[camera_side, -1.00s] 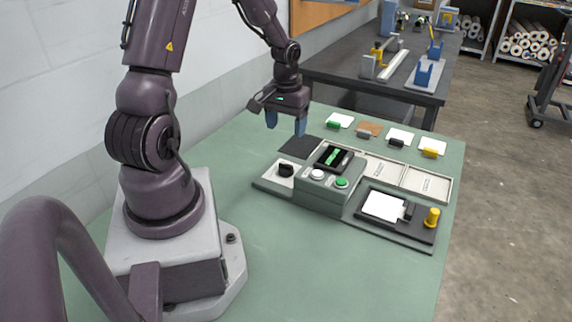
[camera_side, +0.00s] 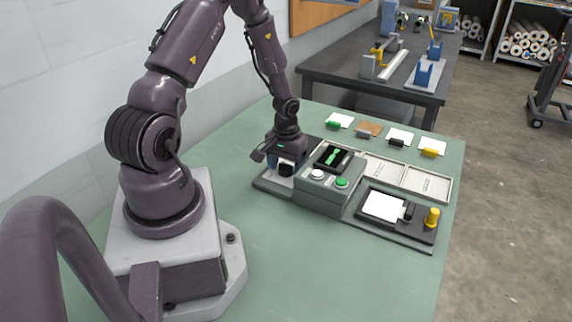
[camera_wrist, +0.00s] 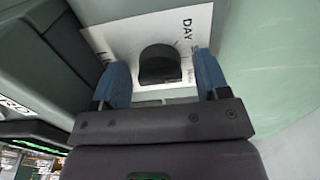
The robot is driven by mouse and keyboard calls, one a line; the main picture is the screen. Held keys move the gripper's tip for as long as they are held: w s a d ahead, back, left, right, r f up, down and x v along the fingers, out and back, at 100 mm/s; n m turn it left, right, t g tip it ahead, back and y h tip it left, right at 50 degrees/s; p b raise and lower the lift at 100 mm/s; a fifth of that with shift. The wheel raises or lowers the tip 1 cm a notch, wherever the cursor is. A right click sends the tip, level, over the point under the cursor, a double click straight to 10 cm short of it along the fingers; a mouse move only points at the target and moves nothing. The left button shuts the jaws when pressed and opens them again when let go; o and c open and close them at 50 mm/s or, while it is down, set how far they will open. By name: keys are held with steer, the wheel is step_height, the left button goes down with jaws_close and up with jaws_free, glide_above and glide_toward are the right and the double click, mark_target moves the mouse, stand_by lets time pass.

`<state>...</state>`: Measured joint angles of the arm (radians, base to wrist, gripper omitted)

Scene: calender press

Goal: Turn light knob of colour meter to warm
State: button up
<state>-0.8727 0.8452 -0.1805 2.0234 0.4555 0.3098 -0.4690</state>
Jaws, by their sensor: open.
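The light knob (camera_side: 286,169) is black and sits on a white plate at the left end of the colour meter (camera_side: 325,192). In the wrist view the knob (camera_wrist: 160,66) lies between the two blue fingers of my gripper (camera_wrist: 163,80). The fingers are apart on either side of it, and I cannot tell whether either touches it. The white plate (camera_wrist: 120,40) carries the printed word "DAY" beside the knob; other lettering is partly hidden. In the side view my gripper (camera_side: 285,167) is low over the knob, its fingers partly hidden.
The meter's raised box has a dark screen (camera_side: 333,157), a white button (camera_side: 317,174) and a green button (camera_side: 341,183). The green table (camera_side: 260,250) is clear in front.

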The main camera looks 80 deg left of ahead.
mark_target(286, 164)
steer(key=c, duration=0.9)
steer(key=shift+c, duration=0.2)
steer(key=shift+m, duration=0.4)
steer(key=m, duration=0.3)
steer(key=shift+m, duration=2.5)
steer(key=o, duration=0.9)
steer(key=shift+o, duration=0.2)
step_height(286, 164, up, 13)
